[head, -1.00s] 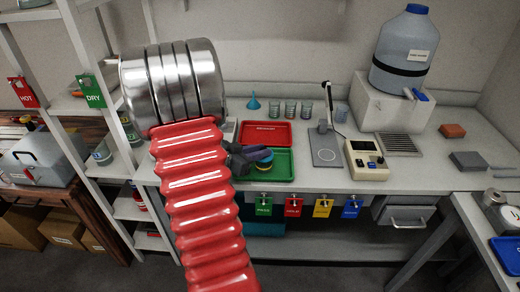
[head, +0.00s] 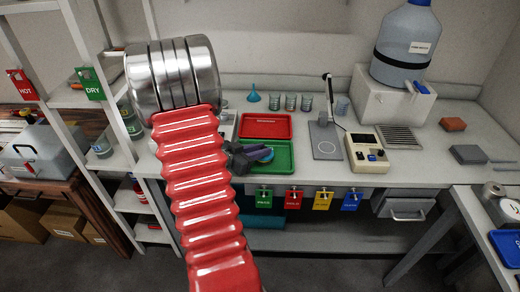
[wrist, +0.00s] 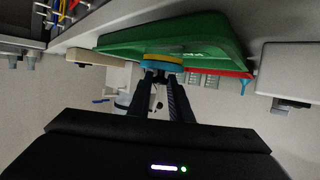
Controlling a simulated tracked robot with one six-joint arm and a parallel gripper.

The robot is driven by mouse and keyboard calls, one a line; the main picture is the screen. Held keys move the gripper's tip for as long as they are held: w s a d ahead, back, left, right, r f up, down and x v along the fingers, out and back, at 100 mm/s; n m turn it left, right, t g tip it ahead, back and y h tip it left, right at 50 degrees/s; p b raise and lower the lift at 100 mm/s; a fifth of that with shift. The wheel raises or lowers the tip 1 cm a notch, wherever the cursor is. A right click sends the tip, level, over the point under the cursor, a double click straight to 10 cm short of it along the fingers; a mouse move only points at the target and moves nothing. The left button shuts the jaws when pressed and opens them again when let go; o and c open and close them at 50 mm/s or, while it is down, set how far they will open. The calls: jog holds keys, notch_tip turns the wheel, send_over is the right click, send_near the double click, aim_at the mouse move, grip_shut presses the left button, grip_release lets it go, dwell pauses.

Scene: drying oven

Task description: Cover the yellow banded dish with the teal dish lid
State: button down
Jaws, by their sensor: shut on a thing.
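My gripper (wrist: 161,78) reaches over the green tray (wrist: 215,38) and is shut on the teal dish lid (wrist: 163,67), which shows as a thin blue-teal edge between the fingertips. In the wrist view, which is turned upside down, the yellow banded dish (wrist: 164,57) shows as a yellow strip against the lid. They look in line and close together, but I cannot tell whether the lid rests fully on the dish. In the head view my dark gripper (head: 243,158) and the lid (head: 266,155) are over the green tray (head: 284,170), and the dish is mostly hidden.
A red tray (head: 267,125) lies behind the green one. Several glass beakers (head: 290,101) and a blue funnel (head: 253,94) stand at the back. A plate with a stand (head: 326,148) and a cream instrument (head: 366,150) are to the right. Coloured tags (head: 293,199) hang below the bench edge.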

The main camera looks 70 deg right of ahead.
jog(key=c, duration=1.5)
grip_release()
jog(key=shift+c, duration=0.2)
jog(key=shift+w+a, duration=0.1)
jog(key=shift+w, duration=0.05)
jog(key=v, duration=1.3)
jog(key=shift+a, duration=0.25)
